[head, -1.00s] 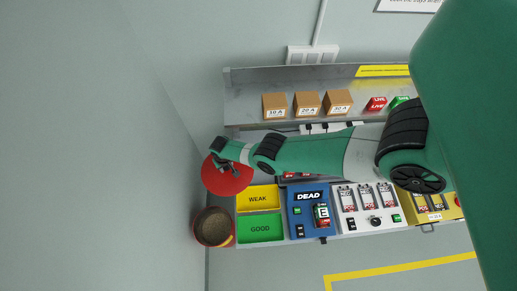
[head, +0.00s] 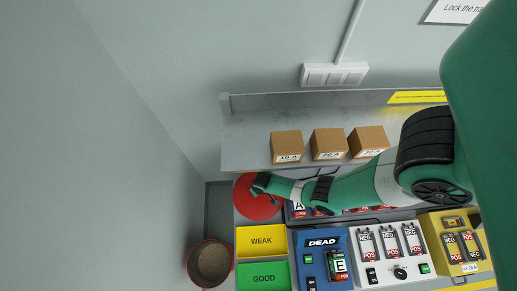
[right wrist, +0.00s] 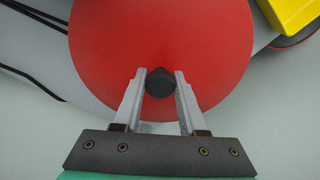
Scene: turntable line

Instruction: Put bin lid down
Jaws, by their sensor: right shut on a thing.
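The round red bin lid (head: 254,208) is at the left end of the bench, behind the yellow WEAK tray. My right gripper (head: 259,183) is over the lid. In the right wrist view, the lid (right wrist: 110,45) fills the upper middle, and my right gripper (right wrist: 160,88) is shut on its black knob. I cannot tell whether the lid touches the bench top. The open round bin (head: 191,274), with a red rim and brown contents, stands left of the bench. My left gripper is in no view.
The yellow WEAK tray (head: 261,241) and green GOOD tray (head: 263,276) lie in front of the lid. A blue DEAD panel (head: 308,270) stands right of them. Several cardboard boxes, one of them the left box (head: 287,146), sit on the shelf (head: 240,150) behind.

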